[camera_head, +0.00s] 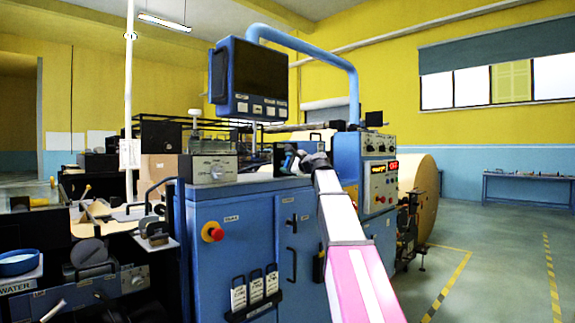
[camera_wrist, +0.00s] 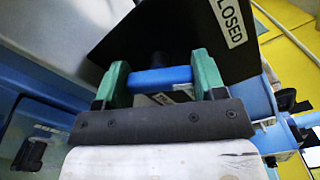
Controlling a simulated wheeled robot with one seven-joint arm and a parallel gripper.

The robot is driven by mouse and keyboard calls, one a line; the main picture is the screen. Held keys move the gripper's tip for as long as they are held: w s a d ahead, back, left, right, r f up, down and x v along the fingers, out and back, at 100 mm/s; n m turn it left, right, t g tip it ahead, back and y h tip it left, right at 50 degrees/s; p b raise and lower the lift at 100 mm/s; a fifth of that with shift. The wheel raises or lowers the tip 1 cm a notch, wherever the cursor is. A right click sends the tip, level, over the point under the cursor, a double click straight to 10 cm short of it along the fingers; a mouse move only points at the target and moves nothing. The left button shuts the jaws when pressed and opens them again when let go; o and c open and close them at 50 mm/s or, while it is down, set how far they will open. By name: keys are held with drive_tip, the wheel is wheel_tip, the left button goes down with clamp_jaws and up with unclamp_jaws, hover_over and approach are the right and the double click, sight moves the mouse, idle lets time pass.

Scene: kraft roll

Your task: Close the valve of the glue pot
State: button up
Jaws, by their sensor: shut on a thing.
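In the wrist view, my gripper (camera_wrist: 161,78) has its two green fingers on either end of a short blue handle (camera_wrist: 160,80), which appears to be the valve handle. Behind it is a black plate (camera_wrist: 165,35) with a white "CLOSED" label (camera_wrist: 229,22) at upper right. A second small label (camera_wrist: 161,98) shows below the handle, partly hidden and unreadable. In the head view, my gripper (camera_head: 290,158) is small at the back of the blue cabinet top, in front of a dark box. The glue pot itself cannot be clearly made out.
The blue cabinet (camera_head: 235,230) has a red emergency button (camera_head: 212,232) and hanging tags on its front. A monitor (camera_head: 250,75) stands above on a blue pipe frame. A control panel (camera_head: 379,175) and large kraft roll (camera_head: 420,190) are to the right. Floor at right is open.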

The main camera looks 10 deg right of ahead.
drive_tip(key=n, duration=0.5)
drive_tip(key=shift+n, duration=0.4)
idle(0.3)
drive_tip(key=o, duration=0.9)
drive_tip(key=v, duration=1)
drive_tip(key=shift+s+d, duration=0.2)
drive_tip(key=shift+s, duration=0.15)
